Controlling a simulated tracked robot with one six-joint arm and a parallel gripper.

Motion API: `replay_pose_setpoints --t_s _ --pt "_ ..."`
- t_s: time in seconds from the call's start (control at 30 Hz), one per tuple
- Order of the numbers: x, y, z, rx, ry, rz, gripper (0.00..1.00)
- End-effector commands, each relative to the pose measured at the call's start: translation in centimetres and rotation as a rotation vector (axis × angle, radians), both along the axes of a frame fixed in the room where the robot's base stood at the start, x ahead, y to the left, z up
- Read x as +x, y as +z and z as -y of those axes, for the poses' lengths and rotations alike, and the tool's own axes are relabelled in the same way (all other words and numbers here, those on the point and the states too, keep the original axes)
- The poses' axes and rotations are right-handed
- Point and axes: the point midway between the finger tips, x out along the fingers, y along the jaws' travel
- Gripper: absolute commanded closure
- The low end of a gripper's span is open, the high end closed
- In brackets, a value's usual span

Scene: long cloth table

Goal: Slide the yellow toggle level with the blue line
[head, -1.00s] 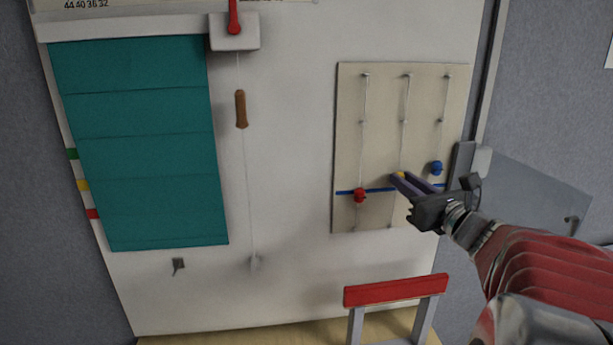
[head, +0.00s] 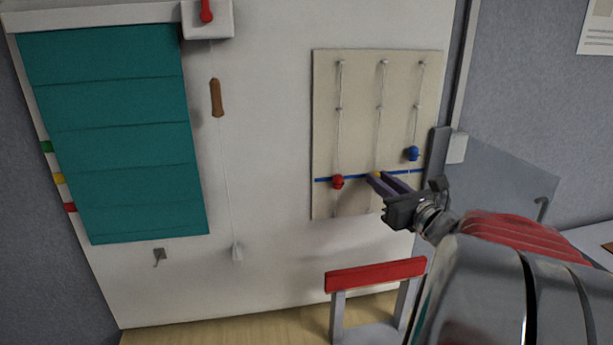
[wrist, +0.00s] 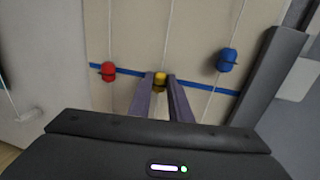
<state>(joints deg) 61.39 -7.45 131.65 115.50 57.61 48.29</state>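The board (head: 350,80) on the white wall panel carries three vertical cords and a horizontal blue line (head: 325,180). The yellow toggle (head: 377,174) is on the middle cord and looks about level with the line. It also shows in the wrist view (wrist: 160,78), between my fingertips. My gripper (head: 374,180) reaches in from the lower right, its fingers close against both sides of the toggle. The fingers hide part of the toggle and line. The red toggle (head: 337,182) on the left cord sits at the line. The blue toggle (head: 413,153) on the right cord sits above it.
A red-topped chair back (head: 375,275) stands below the board. A grey upright piece (head: 434,175) is close on the board's right. A teal blind (head: 110,130) and a pull cord with a brown handle (head: 216,98) are on the left.

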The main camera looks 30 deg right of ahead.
Motion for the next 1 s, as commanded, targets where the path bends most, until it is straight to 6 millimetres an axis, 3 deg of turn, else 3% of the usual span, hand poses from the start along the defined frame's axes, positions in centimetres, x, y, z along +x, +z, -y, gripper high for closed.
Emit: replay_pose_setpoints --t_s 0.27,0.67,1.0 --pt "-0.1 0.0 0.1 0.000 -0.002 0.000 0.63" --pt "-0.6 0.1 0.0 -0.001 -0.002 0.001 0.63" --pt "-4.4 0.1 -0.6 -0.001 -0.006 0.001 0.63"
